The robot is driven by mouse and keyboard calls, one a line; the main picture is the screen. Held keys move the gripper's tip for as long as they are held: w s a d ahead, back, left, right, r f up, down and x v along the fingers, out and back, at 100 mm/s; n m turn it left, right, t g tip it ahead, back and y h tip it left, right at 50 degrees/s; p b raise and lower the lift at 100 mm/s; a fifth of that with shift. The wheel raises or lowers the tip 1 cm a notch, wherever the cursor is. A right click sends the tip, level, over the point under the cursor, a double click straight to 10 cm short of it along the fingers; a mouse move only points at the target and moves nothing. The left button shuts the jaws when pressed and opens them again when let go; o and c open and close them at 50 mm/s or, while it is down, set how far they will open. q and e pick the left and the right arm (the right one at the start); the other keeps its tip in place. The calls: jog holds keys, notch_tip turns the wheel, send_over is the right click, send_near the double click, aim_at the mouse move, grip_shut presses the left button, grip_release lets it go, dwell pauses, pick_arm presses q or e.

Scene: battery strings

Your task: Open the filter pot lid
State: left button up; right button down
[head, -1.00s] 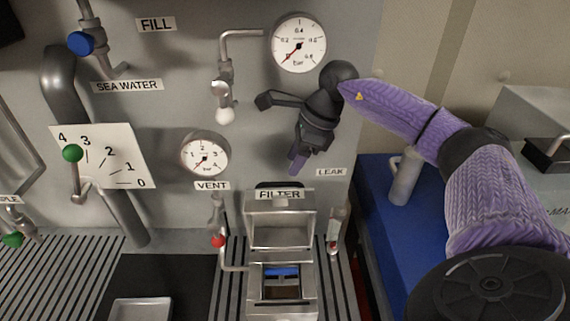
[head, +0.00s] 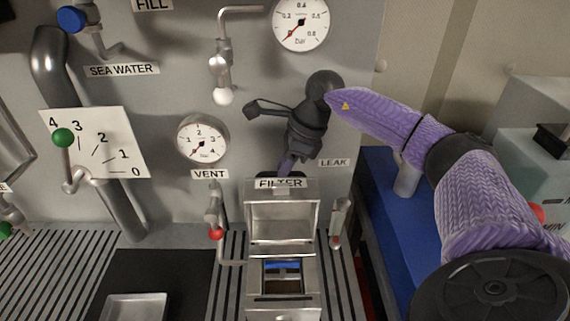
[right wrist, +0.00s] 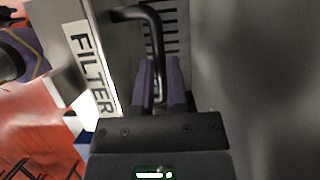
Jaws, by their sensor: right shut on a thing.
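The steel filter pot (head: 283,300) stands at the lower middle of the head view. Its lid (head: 282,222) stands raised at the back, with the hollow underside facing me and the FILTER label at its top edge. The pot's mouth is uncovered and something blue (head: 283,266) shows inside. My right gripper (head: 287,167) reaches down behind the lid's top edge, its tips partly hidden. In the right wrist view its purple fingers (right wrist: 161,85) are shut on the lid's black bar handle (right wrist: 154,35). My left gripper is out of view.
A red-knobbed vent valve (head: 215,234) stands close left of the pot, and a small leak tube (head: 338,225) close right. Gauges (head: 203,139) and pipes cover the wall behind. A shallow metal tray (head: 136,307) lies at lower left.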

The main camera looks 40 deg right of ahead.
aim_at(281, 202)
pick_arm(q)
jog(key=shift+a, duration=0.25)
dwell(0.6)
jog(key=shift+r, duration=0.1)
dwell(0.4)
pick_arm(e)
jog(key=shift+r+p, duration=0.25)
jog(key=shift+p, duration=0.15)
jog(key=shift+s+a+r+p, duration=0.25)
jog(key=shift+s+a+r, duration=0.05)
jog(key=shift+s+a, duration=0.3)
jog(key=shift+s+a+r+p, duration=0.25)
jog(key=shift+s+a, duration=0.2)
jog(key=shift+s, duration=0.2)
jog(key=shift+w+d+f, duration=0.15)
jog(key=c, duration=1.1)
grip_release()
jog(key=shift+w+d+f, duration=0.15)
jog(key=shift+w+d, duration=0.05)
jog(key=shift+w, duration=0.05)
jog(key=shift+o, duration=2.2)
jog(key=shift+s+a, duration=0.1)
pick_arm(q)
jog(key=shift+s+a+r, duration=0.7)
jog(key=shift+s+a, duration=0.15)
